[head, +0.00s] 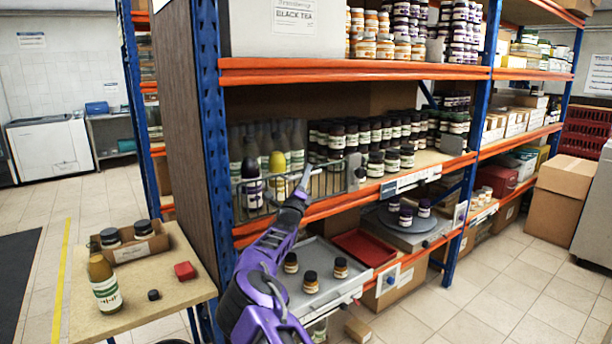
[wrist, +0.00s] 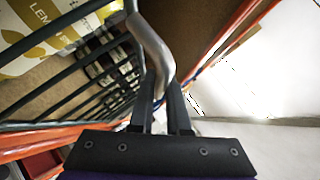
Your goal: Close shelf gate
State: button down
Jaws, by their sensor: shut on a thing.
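The shelf gate (head: 330,180) is a low grey wire frame at the left end of the middle shelf, in front of several bottles (head: 276,165). In the wrist view its dark bars (wrist: 72,100) run across the left side. My gripper (head: 301,192) is at the shelf's front edge. In the wrist view, my gripper (wrist: 162,88) is shut on the gate's curved grey handle (wrist: 150,42), which rises between the fingers. My arm and gripper hide part of the gate in the head view. I cannot tell exactly how far the gate stands from the shelf front.
A blue upright (head: 211,130) stands left of the gate. Dark-lidded jars (head: 372,135) fill the shelf to the right. Below are a grey tray (head: 318,268) with a few jars and a red tray (head: 363,248). A small table (head: 165,310) is at left.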

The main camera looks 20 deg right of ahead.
jog(key=shift+f, duration=0.15)
jog(key=c, duration=1.2)
grip_release()
jog(key=shift+o, duration=0.2)
jog(key=shift+a, duration=0.1)
jog(key=shift+s+a+f, duration=0.15)
jog(key=shift+s+f, duration=0.05)
jog(key=v, duration=1.6)
jog(key=shift+s, duration=0.4)
jog(key=shift+a, duration=0.1)
